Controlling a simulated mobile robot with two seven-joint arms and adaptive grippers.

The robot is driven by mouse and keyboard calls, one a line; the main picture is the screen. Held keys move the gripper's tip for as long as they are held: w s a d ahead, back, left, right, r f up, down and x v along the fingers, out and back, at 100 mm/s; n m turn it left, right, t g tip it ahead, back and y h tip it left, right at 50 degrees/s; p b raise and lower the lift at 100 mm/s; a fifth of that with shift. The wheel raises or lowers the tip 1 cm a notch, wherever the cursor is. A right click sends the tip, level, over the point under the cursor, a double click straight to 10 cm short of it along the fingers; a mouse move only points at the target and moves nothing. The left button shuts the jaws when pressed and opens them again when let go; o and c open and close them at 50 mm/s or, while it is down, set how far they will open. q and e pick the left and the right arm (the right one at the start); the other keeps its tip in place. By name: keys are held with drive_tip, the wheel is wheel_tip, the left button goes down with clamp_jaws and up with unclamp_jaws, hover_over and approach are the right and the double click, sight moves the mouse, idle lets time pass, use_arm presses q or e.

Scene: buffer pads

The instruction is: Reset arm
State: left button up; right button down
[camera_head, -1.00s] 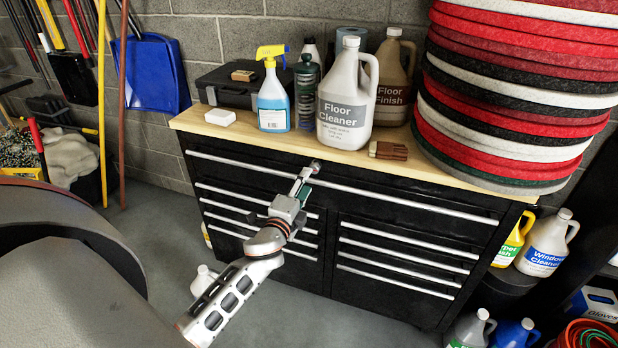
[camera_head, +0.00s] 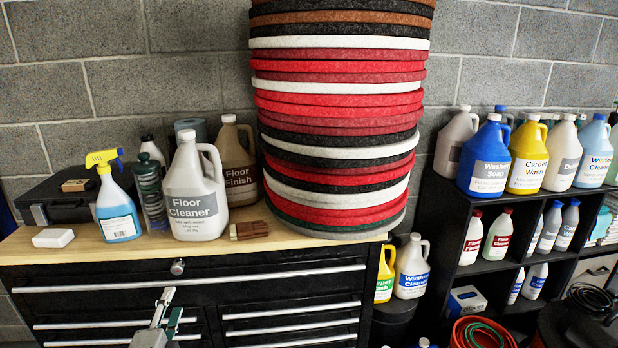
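My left gripper (camera_head: 168,312) shows at the bottom of the head view, in front of the black tool chest (camera_head: 240,281). Its fingers point up, below the round lock on the top drawer. The fingers look apart with nothing between them. The rest of the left arm is cut off by the lower edge. My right gripper is not in the picture.
The wooden top (camera_head: 240,241) bears a spray bottle (camera_head: 117,206), a floor cleaner jug (camera_head: 193,192) and a tall stack of round pads (camera_head: 338,140). A black shelf (camera_head: 450,209) with several bottles stands at the right.

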use_arm(q)
drive_tip(key=s+d+f+n+g+h, duration=0.3)
drive_tip(key=s+d+f+n, duration=0.2)
drive_tip(key=s+d+f, duration=0.4)
drive_tip(key=s+d+f+n+g+h, duration=0.3)
drive_tip(key=s+d+f+n, duration=0.2)
drive_tip(key=s+d+f, duration=0.5)
drive_tip(key=s+f, duration=0.1)
drive_tip(key=s, duration=0.4)
drive_tip(key=shift+d, duration=0.15)
drive_tip(key=shift+s+f, duration=0.1)
